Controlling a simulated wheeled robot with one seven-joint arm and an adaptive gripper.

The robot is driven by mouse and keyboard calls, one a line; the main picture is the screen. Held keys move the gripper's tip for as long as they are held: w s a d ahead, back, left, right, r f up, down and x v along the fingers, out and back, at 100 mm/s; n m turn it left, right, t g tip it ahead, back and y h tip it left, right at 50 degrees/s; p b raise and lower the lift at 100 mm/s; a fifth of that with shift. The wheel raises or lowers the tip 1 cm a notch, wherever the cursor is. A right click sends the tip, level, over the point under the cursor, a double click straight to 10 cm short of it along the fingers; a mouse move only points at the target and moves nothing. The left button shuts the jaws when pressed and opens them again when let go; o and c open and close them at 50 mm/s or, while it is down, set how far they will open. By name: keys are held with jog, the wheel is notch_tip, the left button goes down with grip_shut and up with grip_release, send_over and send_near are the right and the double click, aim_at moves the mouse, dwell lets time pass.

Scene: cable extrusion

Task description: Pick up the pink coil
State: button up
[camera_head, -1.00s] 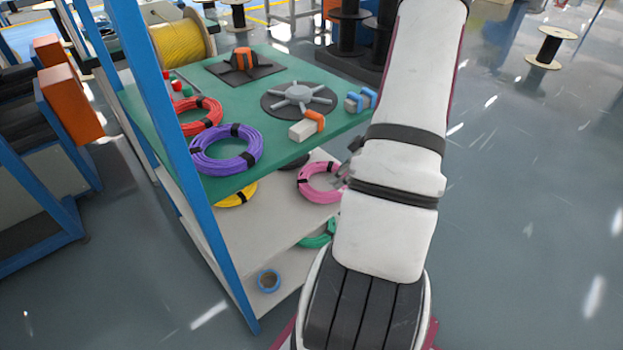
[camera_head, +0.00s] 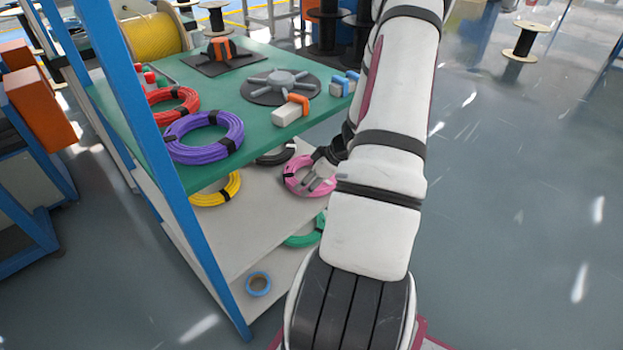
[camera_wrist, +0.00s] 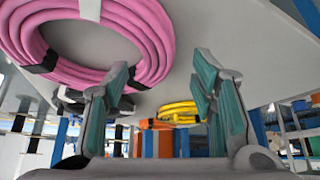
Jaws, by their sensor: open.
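The pink coil (camera_head: 292,180), bound with black bands, lies on the middle shelf (camera_head: 262,216) under the green table top. In the head view my gripper (camera_head: 317,180) is at the coil's right side, and its fingers overlap part of the ring. In the wrist view the coil (camera_wrist: 150,28) fills the upper left. My gripper (camera_wrist: 165,85) shows there with its fingers wide apart and nothing between them. The coil's ring passes near the left finger, not between the two. I cannot tell whether they touch.
A yellow coil (camera_head: 218,192) and a black coil (camera_head: 277,154) share the shelf. A green coil (camera_head: 302,240) and blue ring (camera_head: 258,284) lie lower. The green top (camera_head: 240,125) bears purple and red coils overhead. A blue post (camera_head: 180,190) stands left.

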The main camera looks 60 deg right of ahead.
jog(key=shift+b+x, duration=0.65)
jog(key=shift+x, duration=0.75)
jog(key=c, duration=1.2)
grip_shut()
jog(key=shift+r, duration=0.1)
